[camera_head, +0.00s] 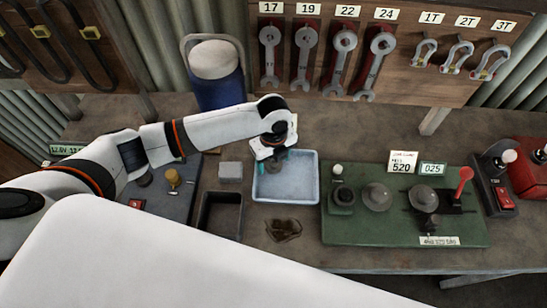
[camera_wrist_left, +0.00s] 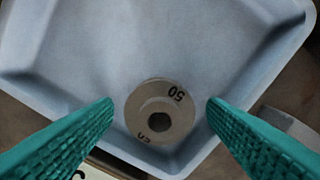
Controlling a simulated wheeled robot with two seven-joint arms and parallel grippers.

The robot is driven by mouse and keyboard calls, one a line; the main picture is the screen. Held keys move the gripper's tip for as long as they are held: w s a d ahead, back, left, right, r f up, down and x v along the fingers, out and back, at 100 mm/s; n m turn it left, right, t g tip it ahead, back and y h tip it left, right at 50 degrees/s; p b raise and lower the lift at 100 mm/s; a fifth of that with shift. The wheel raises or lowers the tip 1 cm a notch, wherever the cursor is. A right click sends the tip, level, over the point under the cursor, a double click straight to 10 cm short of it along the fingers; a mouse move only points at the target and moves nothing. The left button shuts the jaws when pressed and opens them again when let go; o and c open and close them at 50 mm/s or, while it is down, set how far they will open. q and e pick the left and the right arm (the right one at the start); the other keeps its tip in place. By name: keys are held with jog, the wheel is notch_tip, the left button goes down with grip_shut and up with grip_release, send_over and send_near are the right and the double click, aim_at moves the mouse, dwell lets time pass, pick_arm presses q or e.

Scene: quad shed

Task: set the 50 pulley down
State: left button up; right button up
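The 50 pulley (camera_wrist_left: 160,112) is a grey disc with a centre hole and "50" marked on its face. In the left wrist view it lies at the near corner of the pale blue tray (camera_wrist_left: 130,50). My left gripper (camera_wrist_left: 160,104) is open, its teal fingers on either side of the pulley with a visible gap at each side. In the head view my left gripper (camera_head: 273,158) points down over the upper left of the tray (camera_head: 290,192), and the wrist mostly hides the pulley. My right gripper is not in view.
A grey block (camera_head: 231,171) and a dark open box (camera_head: 219,213) stand left of the tray. A green fixture board (camera_head: 370,230) with discs and a red lever is to the right. A blue jug (camera_head: 217,85) stands behind. Brown scraps (camera_head: 283,230) lie in front.

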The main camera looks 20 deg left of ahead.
pick_arm(q)
notch_tip(320, 180, up, 12)
jog(key=b, duration=0.2)
jog(key=shift+r+b, duration=0.2)
jog(key=shift+b, duration=0.2)
dwell(2.1)
